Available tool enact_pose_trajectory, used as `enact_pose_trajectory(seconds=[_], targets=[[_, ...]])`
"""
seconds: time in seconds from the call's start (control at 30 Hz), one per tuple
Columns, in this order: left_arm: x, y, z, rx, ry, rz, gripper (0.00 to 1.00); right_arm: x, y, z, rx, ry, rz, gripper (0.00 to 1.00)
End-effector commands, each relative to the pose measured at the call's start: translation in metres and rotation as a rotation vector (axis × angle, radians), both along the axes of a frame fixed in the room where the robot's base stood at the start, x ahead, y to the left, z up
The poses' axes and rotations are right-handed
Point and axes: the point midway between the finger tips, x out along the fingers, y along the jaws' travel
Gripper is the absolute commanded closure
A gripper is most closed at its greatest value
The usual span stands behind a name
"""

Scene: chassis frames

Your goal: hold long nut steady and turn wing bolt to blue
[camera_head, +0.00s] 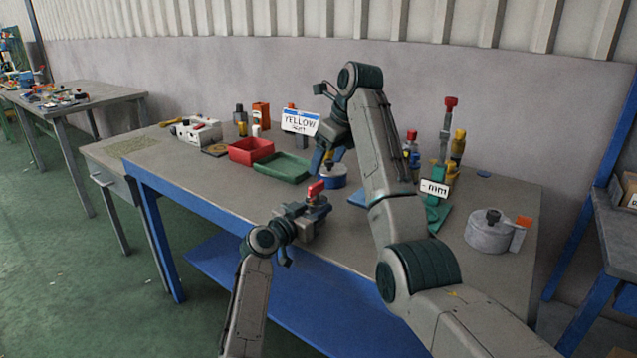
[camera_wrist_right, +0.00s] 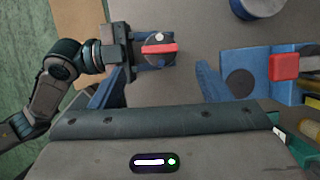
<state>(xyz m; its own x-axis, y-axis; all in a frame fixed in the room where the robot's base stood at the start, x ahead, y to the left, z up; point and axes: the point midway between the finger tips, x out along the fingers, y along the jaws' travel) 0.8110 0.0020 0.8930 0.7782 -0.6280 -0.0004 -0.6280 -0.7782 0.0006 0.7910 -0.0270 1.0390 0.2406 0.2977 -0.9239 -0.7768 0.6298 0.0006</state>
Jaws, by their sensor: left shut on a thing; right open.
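The red wing bolt (camera_head: 315,189) stands up near the front edge of the table. In the right wrist view it is a red bar (camera_wrist_right: 148,48) lying roughly crosswise. My left gripper (camera_head: 302,213) is shut around the dark piece beneath it, which appears to be the long nut and is mostly hidden by the jaws; the left gripper also shows in the right wrist view (camera_wrist_right: 138,55). My right gripper (camera_head: 329,158) is open and empty, above and behind the bolt. In the wrist view its blue fingers sit apart, below the red bar. I cannot make out a blue mark.
Behind are a red tray (camera_head: 250,151), a green tray (camera_head: 283,168) and a blue round tin (camera_head: 333,178). A sign reading YELLOW (camera_head: 300,122) stands at the back. A grey round canister (camera_head: 489,232) is at the right. The table's front left is clear.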

Motion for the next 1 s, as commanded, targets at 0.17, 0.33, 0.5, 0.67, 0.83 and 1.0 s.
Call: enact_pose_trajectory(seconds=[0.17,0.33,0.5,0.67,0.83,1.0], targets=[[0.0,0.0,0.0,0.0,0.0,0.0,0.94,0.008,0.011,-0.034,0.0,0.002,0.003,0.29],[0.0,0.0,0.0,0.0,0.0,0.0,0.94,0.015,0.019,-0.057,-0.001,0.002,0.002,0.29],[0.0,0.0,0.0,0.0,0.0,0.0,0.94,0.018,0.022,-0.068,0.0,-0.001,0.002,0.29],[0.0,0.0,0.0,0.0,0.0,0.0,0.94,0.018,0.023,-0.069,0.0,-0.001,0.002,0.29],[0.0,0.0,0.0,0.0,0.0,0.0,0.94,0.018,0.023,-0.069,0.0,-0.001,0.002,0.37],[0.0,0.0,0.0,0.0,0.0,0.0,0.94,0.018,0.022,-0.069,0.0,-0.001,0.002,0.7]])
